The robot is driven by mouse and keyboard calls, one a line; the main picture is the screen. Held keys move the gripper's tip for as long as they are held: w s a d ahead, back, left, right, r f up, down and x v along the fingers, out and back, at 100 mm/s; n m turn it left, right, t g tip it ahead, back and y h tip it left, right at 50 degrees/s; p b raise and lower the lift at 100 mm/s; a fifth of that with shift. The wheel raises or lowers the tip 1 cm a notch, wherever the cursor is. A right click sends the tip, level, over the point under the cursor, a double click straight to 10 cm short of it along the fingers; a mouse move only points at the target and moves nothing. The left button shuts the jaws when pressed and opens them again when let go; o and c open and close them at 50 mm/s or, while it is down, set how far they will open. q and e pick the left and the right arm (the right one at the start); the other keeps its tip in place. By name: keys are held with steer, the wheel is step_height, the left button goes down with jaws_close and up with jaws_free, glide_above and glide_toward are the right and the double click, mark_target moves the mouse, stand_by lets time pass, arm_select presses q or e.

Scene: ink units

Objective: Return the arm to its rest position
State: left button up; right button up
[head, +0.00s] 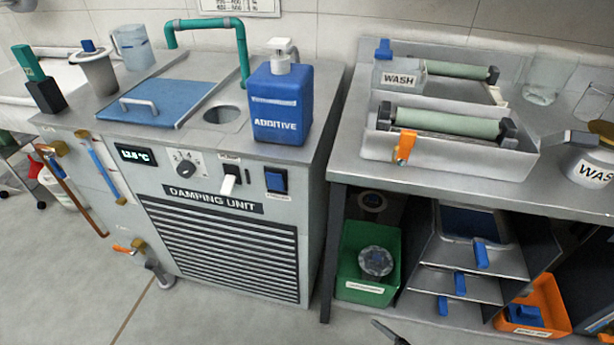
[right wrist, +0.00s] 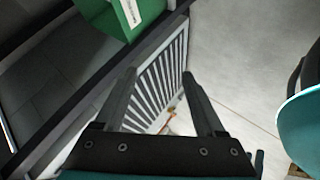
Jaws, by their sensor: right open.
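My right gripper (right wrist: 161,88) shows in the right wrist view with its two dark fingers spread apart and nothing between them. Beyond the fingers are the slatted front of the damping unit (right wrist: 172,62) and the grey floor. A dark tip (head: 388,332) shows at the bottom edge of the head view, in front of the shelves; it looks like part of my right gripper, mostly out of frame. My left gripper is in neither view.
The damping unit (head: 222,248) stands left, with a blue additive bottle (head: 282,108) on top. The bench (head: 440,176) at right has a green bin (head: 363,292), shelves and an orange bin (head: 540,318) below. Open floor (head: 215,325) lies in front of the unit.

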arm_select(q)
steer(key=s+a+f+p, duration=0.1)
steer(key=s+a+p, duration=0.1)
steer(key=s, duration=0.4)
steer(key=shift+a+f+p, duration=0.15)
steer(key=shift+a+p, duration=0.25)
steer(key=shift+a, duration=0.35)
arm_select(e)
steer(key=s+d+f+m+g+h, duration=0.2)
steer(key=s+m, duration=0.4)
steer(key=s, duration=0.5)
steer(key=s+d+f+m+g+h, duration=0.3)
steer(key=s+d+f+m+g, duration=0.1)
steer(key=s, duration=0.7)
step_height(320, 180, down, 2)
steer(key=d+m, duration=0.1)
steer(key=m, duration=0.1)
steer(key=shift+s+m+g, duration=0.35)
steer(key=shift+m+g, duration=0.05)
